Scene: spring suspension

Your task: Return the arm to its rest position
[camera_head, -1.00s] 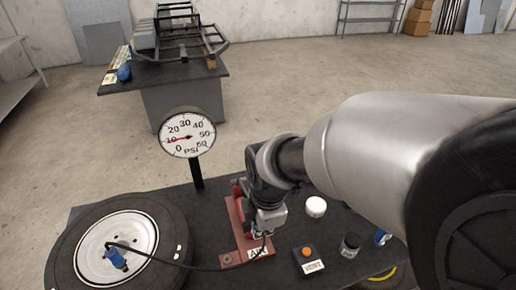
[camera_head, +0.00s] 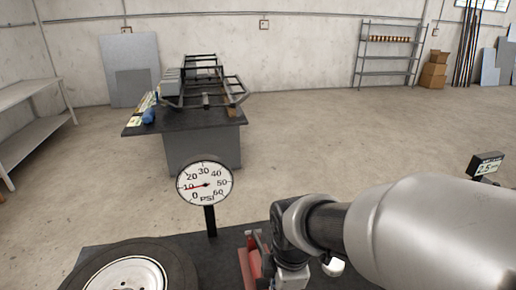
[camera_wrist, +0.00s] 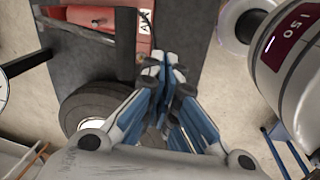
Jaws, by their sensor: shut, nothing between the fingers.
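My gripper (camera_wrist: 163,75) shows in the wrist view with its blue-and-grey fingers drawn together and nothing between them. It hangs over the dark bench. The red device (camera_wrist: 100,22) with a white label is beyond the fingertips in that view. In the head view my arm (camera_head: 420,235) comes in from the right and bends down beside the red device (camera_head: 250,262); the fingers are hidden below the picture's edge. I cannot tell the height of the fingers above the bench.
A wheel with a tyre (camera_head: 165,255) lies on the bench, left of my arm. A dial gauge (camera_head: 204,184) stands upright behind it, its needle near 10. Farther back, a table (camera_head: 200,135) carries a dark metal frame (camera_head: 205,85). Open floor lies between.

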